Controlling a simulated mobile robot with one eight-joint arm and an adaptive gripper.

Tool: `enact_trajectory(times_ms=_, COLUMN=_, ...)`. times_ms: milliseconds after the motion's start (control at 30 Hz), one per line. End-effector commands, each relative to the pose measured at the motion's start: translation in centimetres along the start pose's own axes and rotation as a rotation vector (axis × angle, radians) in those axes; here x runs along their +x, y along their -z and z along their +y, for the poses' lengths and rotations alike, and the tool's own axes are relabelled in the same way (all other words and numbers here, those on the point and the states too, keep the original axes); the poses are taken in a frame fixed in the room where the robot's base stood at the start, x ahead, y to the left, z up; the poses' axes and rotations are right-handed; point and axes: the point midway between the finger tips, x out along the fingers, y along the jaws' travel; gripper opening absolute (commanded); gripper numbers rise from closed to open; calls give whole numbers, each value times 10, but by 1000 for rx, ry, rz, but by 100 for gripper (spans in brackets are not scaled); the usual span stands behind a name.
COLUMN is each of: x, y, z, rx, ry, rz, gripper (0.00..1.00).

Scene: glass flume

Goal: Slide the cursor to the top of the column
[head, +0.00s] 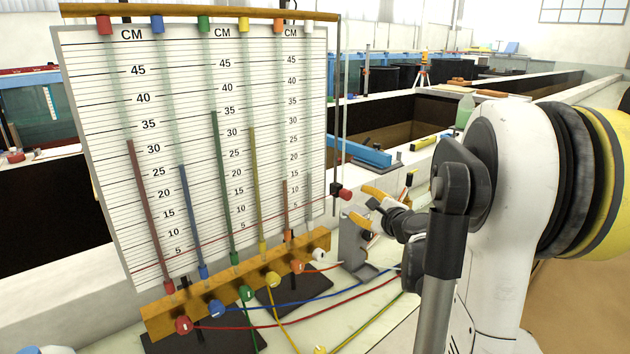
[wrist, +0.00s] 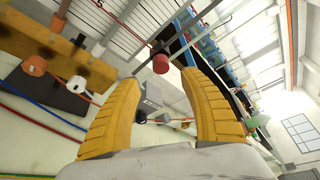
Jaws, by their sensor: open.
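The cursor, a small black block with a red knob (head: 345,193), sits low on a thin upright column (head: 344,120) at the right edge of the scale board. In the wrist view the red knob (wrist: 160,63) shows ahead, between and just beyond my fingertips. My gripper (head: 361,204) has yellow fingers, spread open and empty, just right of and slightly below the knob. In the wrist view my gripper (wrist: 161,79) has clear space between its fingers. I cannot see contact with the knob. The column's foot is partly hidden.
The scale board (head: 90,180) carries several coloured tubes. A wooden manifold (head: 160,318) with coloured knobs and hoses lies along its foot. A grey metal bracket (head: 353,245) stands below my gripper. The space above the cursor beside the column looks clear.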

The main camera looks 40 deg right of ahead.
Motion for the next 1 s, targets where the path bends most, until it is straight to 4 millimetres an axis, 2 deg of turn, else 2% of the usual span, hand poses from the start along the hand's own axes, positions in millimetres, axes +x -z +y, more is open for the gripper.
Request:
enact_trajectory(times_ms=167, x=19, y=4, z=0, rx=14, ry=6, rz=0, gripper=52)
enact_trajectory(times_ms=400, x=68, y=4, z=1, rx=11, ry=5, rz=0, gripper=52)
enact_trajectory(times_ms=600, x=97, y=3, z=0, rx=10, ry=4, rz=0, gripper=52)
enact_trajectory(times_ms=767, x=107, y=2, z=-1, rx=9, ry=5, rz=0, gripper=52)
enact_trajectory(times_ms=1000, x=108, y=2, z=-2, rx=9, ry=5, rz=1, gripper=52)
